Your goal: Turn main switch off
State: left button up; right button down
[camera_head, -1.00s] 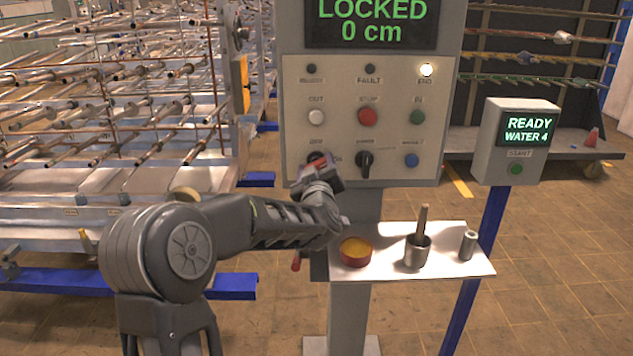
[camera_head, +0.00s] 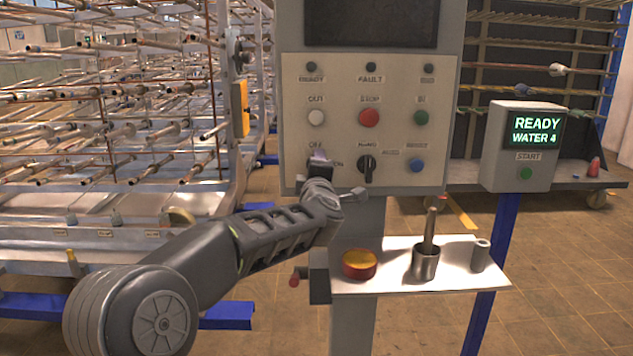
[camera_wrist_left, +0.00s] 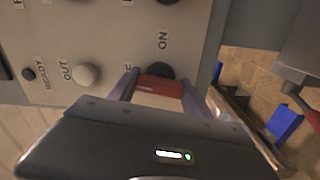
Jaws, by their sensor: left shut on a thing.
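The main switch, with a red handle (camera_wrist_left: 160,86) and a dark round base, is on the lower left of the control panel (camera_head: 290,130), between the OFF and ON labels. In the head view my gripper mostly hides it. My left gripper (camera_head: 319,160) reaches up to the panel. In the left wrist view its two fingers (camera_wrist_left: 158,92) are shut on the red handle, one on each side. The panel's display (camera_head: 370,22) is dark, and its top lamps are unlit. My right gripper is in neither view.
Beside the switch are a black selector knob (camera_head: 367,168) and a blue button (camera_head: 416,165). Below, a shelf (camera_head: 400,280) bears a red-and-yellow round piece (camera_head: 360,264), a metal cup (camera_head: 425,262) with a stick and a small cylinder (camera_head: 481,255). A READY box (camera_head: 495,165) stands right.

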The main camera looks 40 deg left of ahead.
pick_arm(q)
jog(key=shift+f+n+b, duration=0.1)
jog(key=shift+n+b, duration=0.45)
jog(key=shift+n, duration=0.45)
jog(key=o, duration=1.4)
jog(key=shift+c, duration=0.2)
jog(key=shift+s, duration=0.15)
jog(key=v, duration=0.7)
jog(key=shift+s+d+b, duration=0.2)
jog(key=shift+d+b, duration=0.05)
jog(key=shift+b, duration=0.05)
